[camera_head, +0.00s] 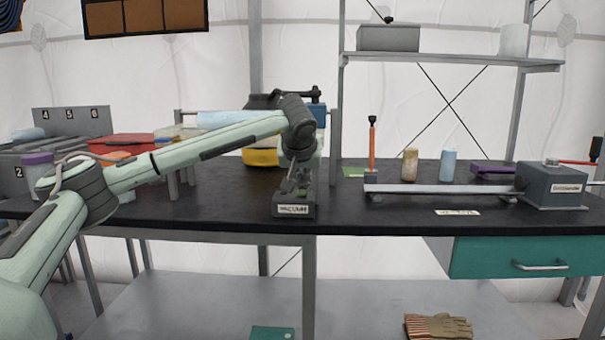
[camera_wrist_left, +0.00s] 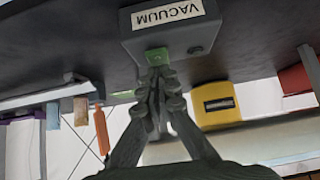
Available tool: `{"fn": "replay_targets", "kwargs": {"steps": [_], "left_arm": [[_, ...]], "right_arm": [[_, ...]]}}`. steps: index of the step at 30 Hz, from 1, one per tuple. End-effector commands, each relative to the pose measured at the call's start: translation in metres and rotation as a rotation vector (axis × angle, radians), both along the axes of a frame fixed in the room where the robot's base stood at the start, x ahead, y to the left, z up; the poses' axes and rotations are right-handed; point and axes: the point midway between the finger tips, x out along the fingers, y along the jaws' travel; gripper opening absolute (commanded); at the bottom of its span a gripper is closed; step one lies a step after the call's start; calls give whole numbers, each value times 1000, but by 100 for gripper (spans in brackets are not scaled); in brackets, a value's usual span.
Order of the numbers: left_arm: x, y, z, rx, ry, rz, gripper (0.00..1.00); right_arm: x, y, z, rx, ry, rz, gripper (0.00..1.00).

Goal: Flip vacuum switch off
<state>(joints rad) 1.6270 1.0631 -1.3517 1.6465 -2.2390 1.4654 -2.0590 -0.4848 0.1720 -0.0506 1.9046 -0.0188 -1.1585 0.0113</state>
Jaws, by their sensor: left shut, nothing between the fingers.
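The vacuum switch box (camera_head: 295,211) is a small grey box with a white "VACUUM" label, standing at the front edge of the black bench. In the left wrist view the box (camera_wrist_left: 200,38) appears upside down, with a green switch part (camera_wrist_left: 157,54) on it. My left gripper (camera_head: 291,188) points down at the box's top from above. In the left wrist view its fingers (camera_wrist_left: 159,75) are shut and empty, with the tips at or very near the green part. I cannot tell whether they touch. The switch's position is partly hidden by the fingers. My right gripper is not in view.
A yellow container (camera_head: 260,156) stands behind my left arm. To the right are an orange upright handle (camera_head: 372,146), a metal rail (camera_head: 440,189) and a grey labelled box (camera_head: 550,187). The black bench (camera_head: 345,215) is clear just right of the switch box.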

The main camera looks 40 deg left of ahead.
Motion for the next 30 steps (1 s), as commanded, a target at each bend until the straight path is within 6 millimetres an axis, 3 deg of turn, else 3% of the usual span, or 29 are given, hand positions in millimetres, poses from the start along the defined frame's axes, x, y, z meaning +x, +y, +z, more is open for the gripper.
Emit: {"fn": "replay_targets", "kwargs": {"steps": [11,15,30], "left_arm": [[-2,-1,-6,1,3,-1,0],[-2,-1,-6,1,1,0,0],[10,6,-2,0,2,-1,0]], "right_arm": [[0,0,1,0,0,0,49],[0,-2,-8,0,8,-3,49],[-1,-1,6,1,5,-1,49]]}}
